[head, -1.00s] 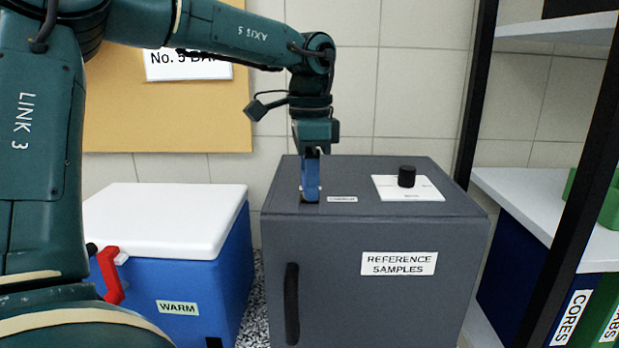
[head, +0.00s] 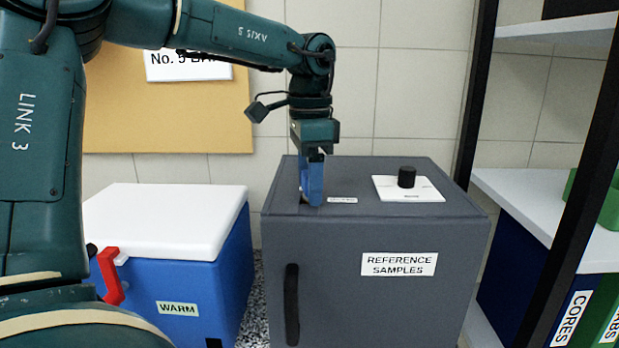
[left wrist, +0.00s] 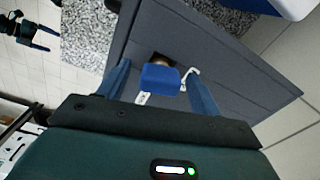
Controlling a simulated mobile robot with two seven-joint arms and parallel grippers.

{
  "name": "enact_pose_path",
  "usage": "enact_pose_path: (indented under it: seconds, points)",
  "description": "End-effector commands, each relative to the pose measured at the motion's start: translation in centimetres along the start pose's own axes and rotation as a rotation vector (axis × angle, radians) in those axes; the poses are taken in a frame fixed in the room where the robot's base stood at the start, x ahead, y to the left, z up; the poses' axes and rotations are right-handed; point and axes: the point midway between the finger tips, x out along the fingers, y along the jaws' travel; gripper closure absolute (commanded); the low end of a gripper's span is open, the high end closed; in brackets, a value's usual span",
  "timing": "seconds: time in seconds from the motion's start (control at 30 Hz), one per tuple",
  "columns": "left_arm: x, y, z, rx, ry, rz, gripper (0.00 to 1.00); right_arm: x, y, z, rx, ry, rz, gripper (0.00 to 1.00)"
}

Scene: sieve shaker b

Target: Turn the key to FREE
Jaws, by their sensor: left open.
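The dark grey cabinet labelled REFERENCE SAMPLES (head: 375,290) stands in the middle of the head view. My left gripper (head: 312,203) points straight down at the front left of its top. In the left wrist view the blue key head (left wrist: 160,78) sits between the two spread fingers of my left gripper (left wrist: 158,72), with visible gaps on both sides. A small pale tag and a pale hooked piece show beside the key. In the head view the fingers hide the key. The small label (head: 342,200) beside it is too small to read.
A black knob (head: 407,177) on a white plate stands on the same cabinet top, to the right. A blue cooler with a white lid (head: 165,220) is at the left. A black-framed shelf (head: 550,190) is at the right. My right gripper (left wrist: 45,38) shows far off in the left wrist view.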

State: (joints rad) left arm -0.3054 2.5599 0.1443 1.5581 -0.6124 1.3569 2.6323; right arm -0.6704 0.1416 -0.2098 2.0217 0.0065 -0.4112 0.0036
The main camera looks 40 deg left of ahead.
Motion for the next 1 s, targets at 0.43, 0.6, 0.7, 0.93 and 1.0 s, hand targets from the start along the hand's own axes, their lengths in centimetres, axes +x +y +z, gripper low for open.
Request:
enact_pose_path:
  seconds: [0.43,0.6,0.7,0.93,1.0]
  points:
    - [-2.5,-0.1,-0.1,-0.001,0.006,-0.004,0.35,0.0,-1.2,-1.5,-0.010,0.046,-0.035,0.00]
    - [-6.9,-0.1,-0.1,-0.001,0.003,-0.002,0.35,-0.3,-1.1,-1.6,-0.011,0.041,-0.031,0.00]
    - [-9.2,-0.1,-0.1,-0.001,0.003,-0.002,0.35,-0.4,-0.9,-1.7,-0.011,0.036,-0.028,0.00]
    - [-12.5,0.0,0.0,0.000,0.001,-0.001,0.35,-0.7,-0.6,-1.8,-0.009,0.026,-0.020,0.00]
    - [-12.9,0.0,0.0,0.000,0.000,0.000,0.35,-0.7,-0.6,-1.7,-0.009,0.025,-0.018,0.00]
